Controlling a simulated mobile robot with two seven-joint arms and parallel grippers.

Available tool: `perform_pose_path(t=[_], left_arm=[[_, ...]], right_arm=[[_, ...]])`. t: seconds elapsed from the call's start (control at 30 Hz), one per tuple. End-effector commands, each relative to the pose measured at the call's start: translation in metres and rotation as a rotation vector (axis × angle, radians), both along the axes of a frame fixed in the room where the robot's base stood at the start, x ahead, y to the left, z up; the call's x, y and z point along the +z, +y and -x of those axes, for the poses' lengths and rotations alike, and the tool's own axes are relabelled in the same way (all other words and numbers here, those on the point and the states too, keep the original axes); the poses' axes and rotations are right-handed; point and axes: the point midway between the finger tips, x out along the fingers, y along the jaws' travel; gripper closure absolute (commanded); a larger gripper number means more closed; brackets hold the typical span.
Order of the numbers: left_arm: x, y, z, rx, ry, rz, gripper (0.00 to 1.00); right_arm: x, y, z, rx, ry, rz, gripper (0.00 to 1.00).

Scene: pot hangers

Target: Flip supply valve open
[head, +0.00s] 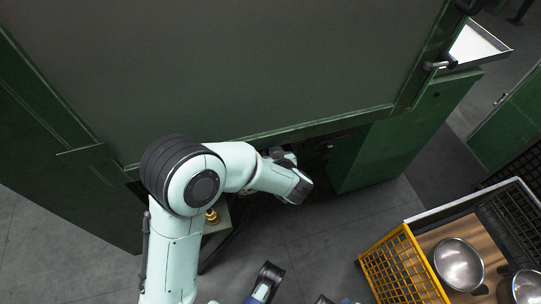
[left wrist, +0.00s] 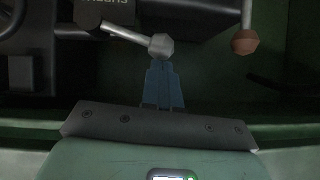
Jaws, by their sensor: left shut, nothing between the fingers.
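In the left wrist view a lever with a grey faceted knob (left wrist: 160,45) slants down from a black lettered housing (left wrist: 105,12). A second lever with a reddish-brown knob (left wrist: 245,41) hangs to its right. I cannot tell which lever is the supply valve. My left gripper (left wrist: 163,82) is shut and empty, its blue fingers pointing at the grey knob. The fingertips appear just below that knob; contact cannot be told. In the head view my left arm reaches towards the dark gap under the green machine, and its fingers cannot be made out.
The green machine's large panel (head: 240,60) overhangs my left arm. A green support (head: 395,145) stands right of the gap. A yellow crate (head: 400,268) beside metal bowls (head: 459,264) is at lower right. Grey floor (head: 345,232) lies clear between arm and crate.

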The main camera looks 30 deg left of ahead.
Motion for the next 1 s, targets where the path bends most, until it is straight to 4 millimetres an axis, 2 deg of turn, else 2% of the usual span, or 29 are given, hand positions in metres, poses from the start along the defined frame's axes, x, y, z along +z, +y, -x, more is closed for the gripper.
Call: perform_pose_path(t=[0.27,0.5,0.67,1.0], left_arm=[[-0.004,0.003,0.003,0.001,-0.04,0.033,1.0],[-0.021,0.009,0.011,0.001,-0.154,0.134,1.0],[-0.027,0.011,0.013,0.001,-0.163,0.141,1.0],[-0.029,0.011,0.013,0.001,-0.163,0.14,1.0]], right_arm=[[0.004,0.001,-0.003,0.001,-0.009,0.0,0.38],[0.001,0.0,-0.001,0.001,-0.004,0.0,0.38],[0.016,0.002,-0.015,0.002,-0.053,0.003,0.38],[0.016,0.003,-0.016,0.003,-0.054,0.002,0.38]])
